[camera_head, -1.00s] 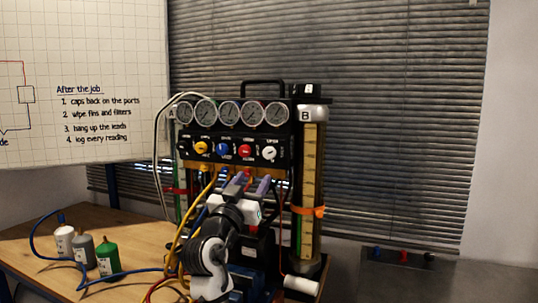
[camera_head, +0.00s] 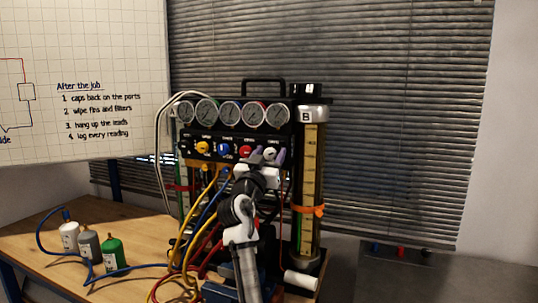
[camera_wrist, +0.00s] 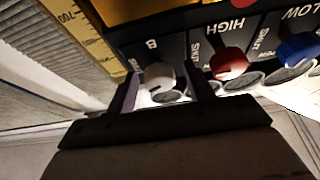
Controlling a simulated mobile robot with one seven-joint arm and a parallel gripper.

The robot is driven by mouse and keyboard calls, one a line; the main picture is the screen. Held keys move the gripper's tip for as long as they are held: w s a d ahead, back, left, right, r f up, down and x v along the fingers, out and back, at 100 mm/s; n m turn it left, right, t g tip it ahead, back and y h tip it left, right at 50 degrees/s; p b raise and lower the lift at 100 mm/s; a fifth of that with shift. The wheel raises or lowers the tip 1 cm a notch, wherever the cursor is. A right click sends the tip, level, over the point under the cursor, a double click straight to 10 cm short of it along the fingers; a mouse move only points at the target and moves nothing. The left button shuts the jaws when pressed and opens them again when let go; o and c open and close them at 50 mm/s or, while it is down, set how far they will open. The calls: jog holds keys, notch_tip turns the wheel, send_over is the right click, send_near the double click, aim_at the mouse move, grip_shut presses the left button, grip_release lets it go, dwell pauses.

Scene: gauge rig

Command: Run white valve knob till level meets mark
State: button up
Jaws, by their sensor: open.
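The white valve knob (camera_head: 270,153) is at the right end of the black panel's knob row. It also shows in the wrist view (camera_wrist: 160,76), where the panel appears upside down. My gripper (camera_head: 268,161) is open in front of it. In the wrist view my gripper's fingers (camera_wrist: 161,84) stand on either side of the knob, with gaps visible; whether they reach around it I cannot tell. Sight column B (camera_head: 310,165) has a yellow scale and an orange band (camera_head: 309,210) low on it. Green shows beside the scale's lower part; the exact level is too small to read.
The red knob (camera_wrist: 229,63) is close beside my finger, with the blue knob (camera_wrist: 297,48) beyond it. Several gauges sit above the knobs. Yellow, blue and red hoses hang below the panel. Small bottles (camera_head: 88,245) stand on the table at left.

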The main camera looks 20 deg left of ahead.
jog(key=c, duration=1)
jog(key=shift+o, duration=0.2)
jog(key=shift+f+m+h+b, duration=0.35)
jog(key=shift+m+b, duration=0.35)
jog(key=shift+b, duration=0.55)
jog(key=m+h+b, duration=0.1)
jog(key=m+b, duration=0.1)
jog(key=shift+b, duration=0.3)
jog(key=m+h+b, duration=0.1)
jog(key=m+b, duration=0.1)
jog(key=shift+r+m+g, duration=0.1)
jog(key=shift+m+g, duration=0.2)
jog(key=shift+r+m+h, duration=0.2)
jog(key=shift+m+h, duration=0.55)
jog(key=shift+m, duration=0.25)
jog(key=o, duration=1)
jog(key=shift+c, duration=0.2)
jog(key=shift+b, duration=0.3)
